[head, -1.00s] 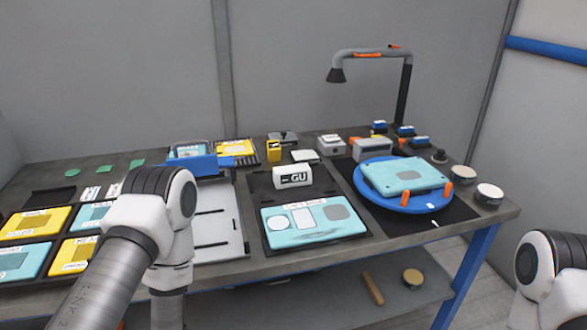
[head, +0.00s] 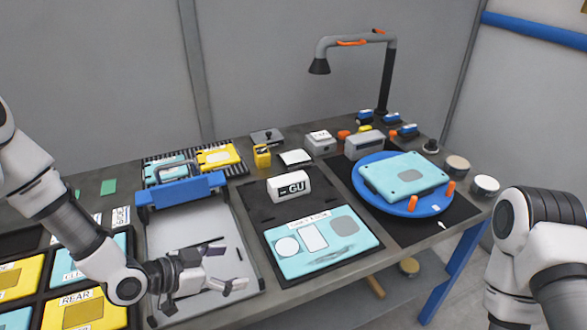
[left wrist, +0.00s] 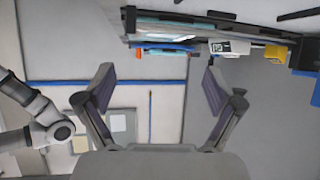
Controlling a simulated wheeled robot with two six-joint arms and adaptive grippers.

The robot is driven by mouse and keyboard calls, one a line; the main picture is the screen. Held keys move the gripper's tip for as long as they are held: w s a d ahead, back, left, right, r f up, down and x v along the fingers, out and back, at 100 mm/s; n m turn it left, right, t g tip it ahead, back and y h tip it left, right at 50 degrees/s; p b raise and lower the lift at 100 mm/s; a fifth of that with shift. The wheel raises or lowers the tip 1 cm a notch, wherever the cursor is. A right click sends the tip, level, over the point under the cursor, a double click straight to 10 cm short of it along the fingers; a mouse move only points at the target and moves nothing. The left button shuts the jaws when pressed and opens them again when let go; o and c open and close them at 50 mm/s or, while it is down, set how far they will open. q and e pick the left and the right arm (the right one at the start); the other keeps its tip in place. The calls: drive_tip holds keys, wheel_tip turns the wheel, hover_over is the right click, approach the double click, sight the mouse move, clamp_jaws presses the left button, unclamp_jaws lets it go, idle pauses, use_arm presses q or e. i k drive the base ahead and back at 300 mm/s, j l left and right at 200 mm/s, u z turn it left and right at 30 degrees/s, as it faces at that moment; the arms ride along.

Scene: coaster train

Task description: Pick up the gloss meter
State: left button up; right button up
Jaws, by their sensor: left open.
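The gloss meter (head: 289,187) is a white block with a black "GU" display. It sits on a dark mat behind a light-blue panel with printed shapes (head: 318,240). In the left wrist view, the gloss meter (left wrist: 230,47) shows small near the top, beyond the fingers. My left gripper (head: 228,268) is open and empty, to the left of and nearer than the gloss meter, over the grey plate. The left wrist view shows its two fingers (left wrist: 159,88) spread wide with nothing between them. My right arm shows at the lower right, but its gripper is out of view.
A blue bar fixture (head: 182,191) stands at the back of the grey plate (head: 200,228). A blue turntable (head: 372,197) with a light-blue panel is right of the gloss meter. A yellow block (head: 262,157) stands behind it. A lamp (head: 385,70) rises at the back right.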

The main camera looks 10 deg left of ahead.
sight(287, 186)
drive_tip(key=i, duration=1)
